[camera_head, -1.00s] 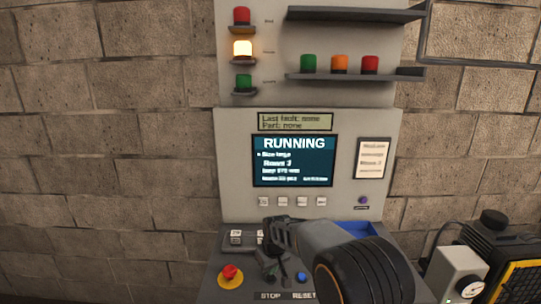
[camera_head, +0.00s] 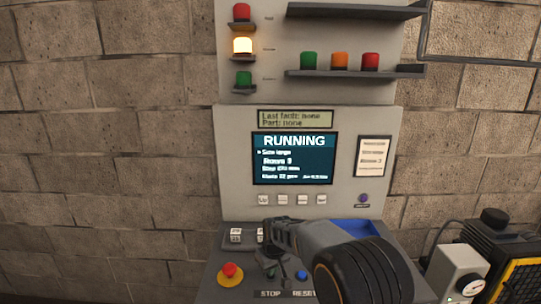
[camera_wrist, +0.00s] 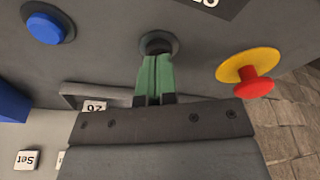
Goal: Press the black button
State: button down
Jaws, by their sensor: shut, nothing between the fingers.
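The black button (camera_wrist: 158,42) is round with a dark collar on the grey sloped panel, at the top middle of the wrist view. My gripper (camera_wrist: 156,58) has green fingers that are shut together. Their tips are at the button and overlap its lower part in the wrist view. I cannot tell whether they touch it or press it. In the head view my gripper (camera_head: 271,272) is low over the panel, above the STOP label (camera_head: 270,294), and my arm and fingers hide the button.
A red mushroom button (camera_head: 229,270) on a yellow base is left of my gripper. A blue button (camera_head: 301,276) is right of it. A keypad (camera_head: 235,236) and the upright console with a RUNNING screen (camera_head: 293,158) stand behind.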

jog(key=shift+f, duration=0.45)
jog(key=shift+r+p, duration=1.5)
jog(key=shift+r, duration=1.1)
